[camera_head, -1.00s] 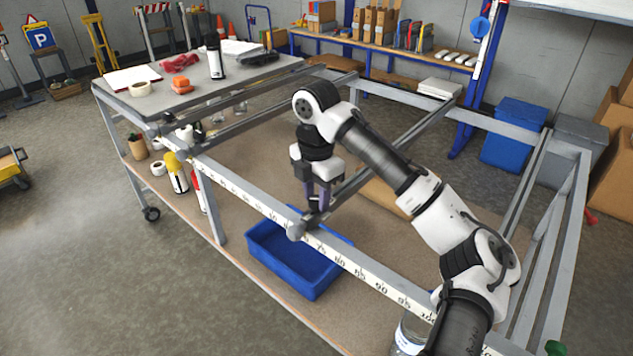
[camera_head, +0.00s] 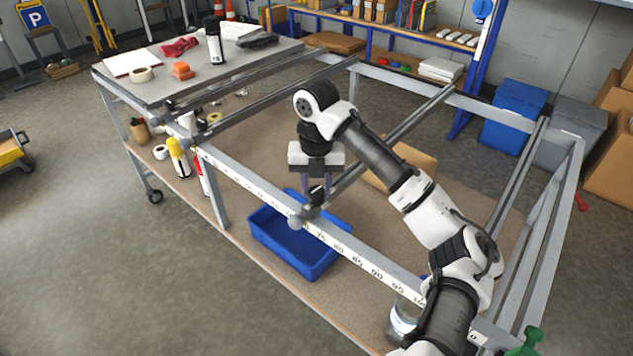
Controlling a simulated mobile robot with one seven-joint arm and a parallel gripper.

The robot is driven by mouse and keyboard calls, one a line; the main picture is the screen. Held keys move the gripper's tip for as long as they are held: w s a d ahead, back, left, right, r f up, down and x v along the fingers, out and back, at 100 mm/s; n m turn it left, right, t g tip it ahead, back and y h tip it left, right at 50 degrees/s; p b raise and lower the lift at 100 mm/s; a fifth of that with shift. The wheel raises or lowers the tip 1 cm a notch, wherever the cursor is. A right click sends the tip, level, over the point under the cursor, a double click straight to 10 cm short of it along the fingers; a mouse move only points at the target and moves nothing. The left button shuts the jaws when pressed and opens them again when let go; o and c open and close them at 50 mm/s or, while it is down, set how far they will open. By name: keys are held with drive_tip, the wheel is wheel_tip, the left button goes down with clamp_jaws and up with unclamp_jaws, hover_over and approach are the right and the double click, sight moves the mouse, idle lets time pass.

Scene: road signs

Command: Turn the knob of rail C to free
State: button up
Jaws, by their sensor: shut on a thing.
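My gripper (camera_head: 315,196) points straight down at the front end of a cross rail (camera_head: 385,140). Its fingers are shut on the small dark knob (camera_head: 313,209) on top of that rail's end, just above the scaled front beam (camera_head: 355,259). The fingers partly hide the knob, so its exact angle cannot be told. No rail letter and no free or locked mark is readable. A round grey rail end (camera_head: 296,222) sticks out just in front of the knob.
A blue tub (camera_head: 290,262) sits on the lower shelf under the rail end. Other cross rails lie left (camera_head: 270,100) and right (camera_head: 522,165). A grey top (camera_head: 215,85) holds loose items at the left. A green object (camera_head: 526,342) stands at lower right.

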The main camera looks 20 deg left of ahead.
sight(316, 190)
drive_tip(key=shift+n, duration=0.6)
drive_tip(key=o, duration=1)
wheel_tip(316, 190, up, 14)
drive_tip(key=b, duration=0.1)
drive_tip(key=shift+f, duration=0.1)
idle(0.3)
